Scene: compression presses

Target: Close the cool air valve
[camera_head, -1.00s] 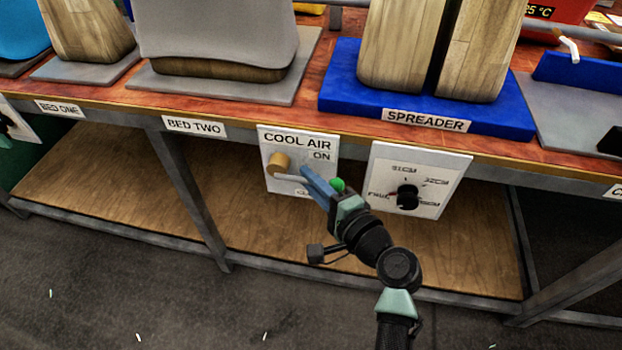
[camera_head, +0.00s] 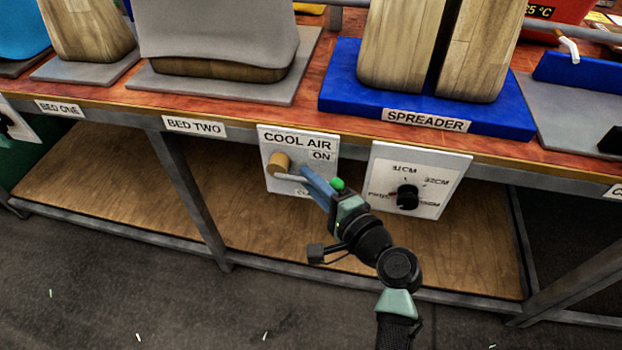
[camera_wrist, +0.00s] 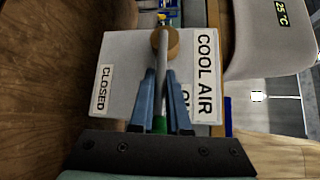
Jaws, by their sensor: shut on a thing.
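The cool air valve is a white panel (camera_head: 272,183) on the bench front, with a brass-coloured round hub (camera_head: 279,163) and a thin grey lever (camera_head: 287,177). The lever points right and slightly down from the hub; its green end (camera_head: 337,183) shows beside my gripper. My gripper (camera_head: 304,172) has its blue fingers on either side of the lever and is shut on it. In the wrist view the lever (camera_wrist: 162,60) runs from the hub (camera_wrist: 166,42) down between the fingers (camera_wrist: 161,82). The CLOSED label (camera_wrist: 103,90) is clear there; the ON label is partly hidden by a finger.
A white dial panel (camera_head: 432,193) with a black knob is close to the right of my gripper. The bench edge is above, with a metal leg (camera_head: 195,200) to the left. A wooden lower shelf (camera_head: 100,185) lies behind and below; its visible surface is bare.

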